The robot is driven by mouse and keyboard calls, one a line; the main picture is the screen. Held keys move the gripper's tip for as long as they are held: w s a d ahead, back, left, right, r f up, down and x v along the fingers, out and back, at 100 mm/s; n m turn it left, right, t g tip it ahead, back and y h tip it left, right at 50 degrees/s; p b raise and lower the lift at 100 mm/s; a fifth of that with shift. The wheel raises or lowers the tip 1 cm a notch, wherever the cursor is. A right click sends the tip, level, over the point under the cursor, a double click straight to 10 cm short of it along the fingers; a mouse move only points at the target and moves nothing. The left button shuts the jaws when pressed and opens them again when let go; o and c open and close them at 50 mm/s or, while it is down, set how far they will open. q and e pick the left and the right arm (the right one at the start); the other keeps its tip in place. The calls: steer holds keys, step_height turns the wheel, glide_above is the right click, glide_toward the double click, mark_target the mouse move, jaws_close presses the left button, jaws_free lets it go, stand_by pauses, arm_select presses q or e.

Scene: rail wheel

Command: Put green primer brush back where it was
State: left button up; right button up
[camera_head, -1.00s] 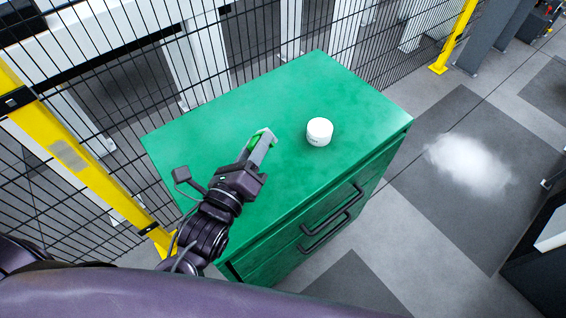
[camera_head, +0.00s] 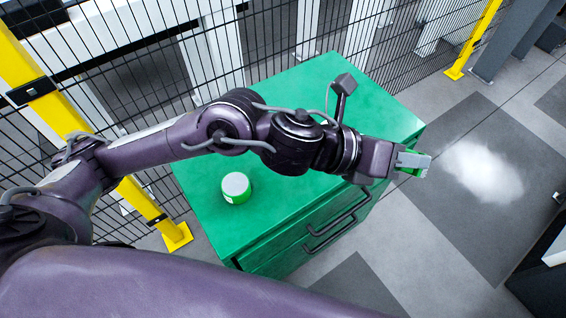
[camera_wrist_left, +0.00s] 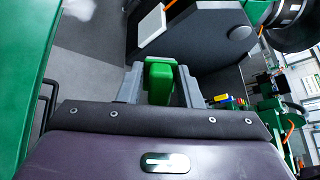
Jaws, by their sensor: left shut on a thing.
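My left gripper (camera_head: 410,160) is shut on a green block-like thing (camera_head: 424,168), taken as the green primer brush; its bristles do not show. In the left wrist view the green piece (camera_wrist_left: 159,82) sits between the two grey fingers. The gripper is out past the right side of the green cabinet (camera_head: 290,85), over the floor in the head view. A green jar with a grey-white lid (camera_head: 236,188) stands upright on the cabinet's left part. The white jar seen earlier is not visible; my arm crosses that part of the top. My right gripper is out of view.
A black wire fence (camera_head: 130,60) with yellow posts (camera_head: 155,210) runs behind and left of the cabinet. Black drawer handles (camera_head: 330,230) stick out at its front. Open grey floor (camera_head: 480,190) lies to the right.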

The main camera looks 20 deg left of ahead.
arm_select(q)
steer(key=s+d+f+m+g+y, duration=0.4)
steer(key=s+d+m+g, duration=0.1)
steer(key=m+g, duration=0.1)
steer(key=w+a+f+n+t+y+p, duration=0.1)
steer(key=w+a+y, duration=0.2)
steer(key=a, duration=0.4)
steer(key=w+a+f+n+y+p, duration=0.1)
steer(key=w+a+f+n+y, duration=0.1)
steer(key=w+a, duration=0.3)
steer(key=w+a+r+n+y, duration=0.2)
steer(key=a+r, duration=0.1)
steer(key=a, duration=0.4)
steer(key=w+a+r+n+y, duration=0.1)
steer(key=w+a+r+n, duration=0.15)
steer(key=a, duration=0.55)
steer(key=shift+t, duration=0.3)
step_height(320, 180, down, 15)
steer(key=shift+d+r+b, duration=0.1)
steer(key=shift+d+b, duration=0.05)
steer(key=shift+b, duration=0.7)
steer(key=shift+f, duration=1.75)
steer(key=o, duration=0.9)
